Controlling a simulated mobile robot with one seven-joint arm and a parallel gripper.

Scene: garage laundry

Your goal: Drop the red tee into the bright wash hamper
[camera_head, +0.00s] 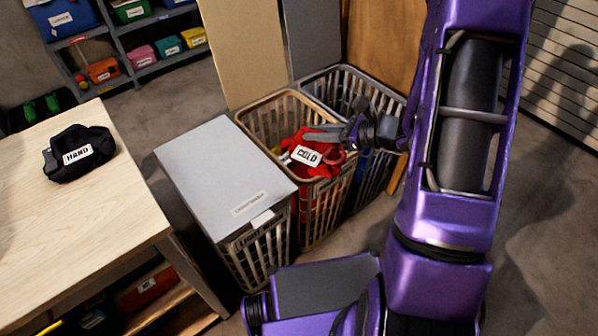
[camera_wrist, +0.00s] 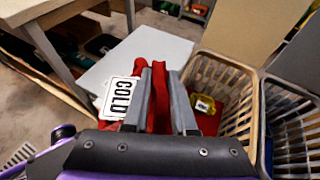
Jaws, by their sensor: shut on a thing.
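The red tee (camera_head: 313,166), with a white tag reading COLD, hangs from my gripper (camera_head: 330,134) at the open tan hamper (camera_head: 245,119). In the wrist view the cloth (camera_wrist: 160,100) is pinched between the two grey fingers (camera_wrist: 164,88), with its tag (camera_wrist: 121,98) on the left. The tee overlaps the tan hamper's opening in the head view; its exact height is unclear. Yellow cloth (camera_wrist: 206,102) with a small label lies inside that hamper, with red beside it. The tan hamper's front label is hidden, so I cannot read which hamper is the bright one.
A hamper with a closed grey lid (camera_head: 215,165) stands left of the tan one. A dark grey hamper (camera_head: 345,78) with blue inside stands to its right, partly behind my arm. A wooden table (camera_head: 50,190) at left holds black cloth (camera_head: 75,153) tagged HAND.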

